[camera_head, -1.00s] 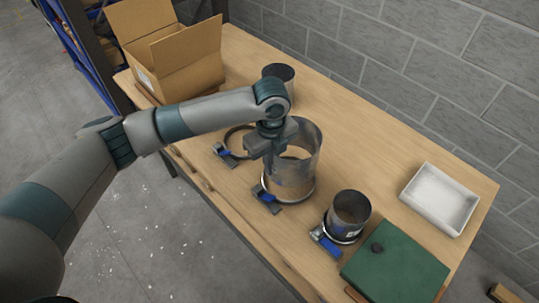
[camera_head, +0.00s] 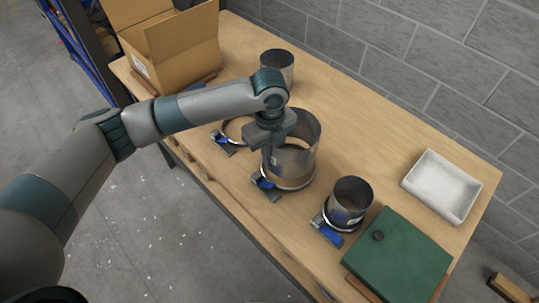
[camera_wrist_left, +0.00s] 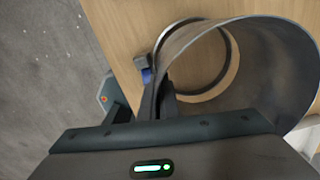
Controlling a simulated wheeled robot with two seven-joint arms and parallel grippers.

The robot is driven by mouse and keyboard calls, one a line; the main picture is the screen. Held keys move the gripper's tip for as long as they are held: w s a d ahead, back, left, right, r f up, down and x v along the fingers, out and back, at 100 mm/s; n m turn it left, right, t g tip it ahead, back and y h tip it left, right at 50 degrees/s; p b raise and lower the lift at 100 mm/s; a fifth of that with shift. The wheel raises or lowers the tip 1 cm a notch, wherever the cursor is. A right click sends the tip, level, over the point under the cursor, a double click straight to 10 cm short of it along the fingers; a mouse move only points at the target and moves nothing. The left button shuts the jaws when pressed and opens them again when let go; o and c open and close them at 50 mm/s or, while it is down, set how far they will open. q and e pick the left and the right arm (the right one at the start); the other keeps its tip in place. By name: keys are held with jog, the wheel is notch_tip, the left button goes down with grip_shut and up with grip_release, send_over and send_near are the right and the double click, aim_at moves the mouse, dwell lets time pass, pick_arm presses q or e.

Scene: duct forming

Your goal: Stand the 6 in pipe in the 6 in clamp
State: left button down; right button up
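My left gripper (camera_head: 272,155) is at the pipe's left wall. In the left wrist view its fingers (camera_wrist_left: 160,103) are close together with the rim of the pipe (camera_wrist_left: 285,65) between them. The clamp ring (camera_wrist_left: 228,60) shows through and beside the pipe's mouth. My right gripper is out of view.
An empty clamp (camera_head: 225,142) lies to the left, with a dark pipe (camera_head: 277,68) behind it. A smaller pipe (camera_head: 352,197) stands in a clamp to the right. A green case (camera_head: 405,260), white tray (camera_head: 441,187) and cardboard box (camera_head: 185,50) flank them. The table's back middle is clear.

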pick_arm(q)
jog(key=shift+f+b, duration=1.15)
jog(key=shift+f, duration=1.8)
jog(key=c, duration=1.9)
grip_release()
jog(key=shift+c, duration=0.2)
jog(key=shift+b, duration=0.3)
notch_tip(320, 180, up, 16)
jog(key=b, duration=0.4)
jog(key=shift+f, duration=0.15)
jog(key=shift+r, duration=0.85)
